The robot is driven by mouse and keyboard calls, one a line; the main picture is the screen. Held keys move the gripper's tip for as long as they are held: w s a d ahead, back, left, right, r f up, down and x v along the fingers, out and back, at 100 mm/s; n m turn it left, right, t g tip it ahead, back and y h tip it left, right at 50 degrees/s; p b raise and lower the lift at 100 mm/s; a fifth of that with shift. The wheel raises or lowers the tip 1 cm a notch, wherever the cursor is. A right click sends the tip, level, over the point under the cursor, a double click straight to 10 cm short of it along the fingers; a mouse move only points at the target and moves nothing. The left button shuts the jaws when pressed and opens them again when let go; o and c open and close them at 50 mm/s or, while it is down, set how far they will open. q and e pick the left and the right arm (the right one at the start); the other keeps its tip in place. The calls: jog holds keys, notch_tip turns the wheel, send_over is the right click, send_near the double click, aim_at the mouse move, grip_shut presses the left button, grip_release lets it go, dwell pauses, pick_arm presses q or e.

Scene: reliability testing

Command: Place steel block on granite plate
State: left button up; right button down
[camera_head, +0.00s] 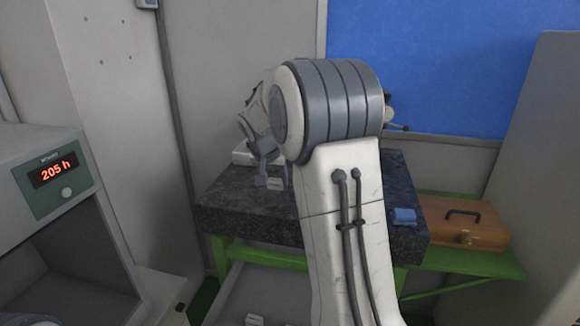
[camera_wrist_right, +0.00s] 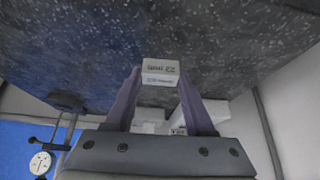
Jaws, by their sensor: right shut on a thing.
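The granite plate (camera_head: 250,207) is a dark speckled slab on a green stand in the head view, and it fills the top of the right wrist view (camera_wrist_right: 230,35). My right gripper (camera_head: 268,182) is over its left part. In the right wrist view its fingers (camera_wrist_right: 160,85) are shut on the small pale steel block (camera_wrist_right: 160,72), with printed lettering on its face. The block (camera_head: 277,184) is partly seen in the head view. I cannot tell whether it touches the plate. My right arm hides the plate's middle. My left gripper is not in view.
A brown case (camera_head: 465,232) stands on the green shelf at right. A cabinet with a red display (camera_head: 55,173) is at left. A dial gauge (camera_wrist_right: 40,163) shows in the wrist view.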

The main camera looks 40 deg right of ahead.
jog(key=w+d+p, duration=0.3)
jog(key=d, duration=0.1)
jog(key=w+d+p, duration=0.3)
jog(key=w+d, duration=0.1)
jog(key=w+d+p, duration=0.2)
jog(key=w+d, duration=0.1)
jog(key=d, duration=0.2)
jog(key=shift+w+r+p, duration=0.2)
jog(key=shift+r+p, duration=0.05)
jog(key=shift+p, duration=0.15)
jog(key=shift+w+d+f+p, duration=0.1)
jog(key=shift+w+d+p, duration=0.2)
jog(key=shift+w+d, duration=0.15)
notch_tip(320, 180, down, 3)
jog(key=shift+d+f+p, duration=0.1)
jog(key=shift+f+p, duration=0.05)
jog(key=shift+p, duration=0.9)
jog(key=shift+f, duration=0.2)
jog(key=shift+f, duration=0.1)
jog(key=shift+c, duration=1.3)
grip_release()
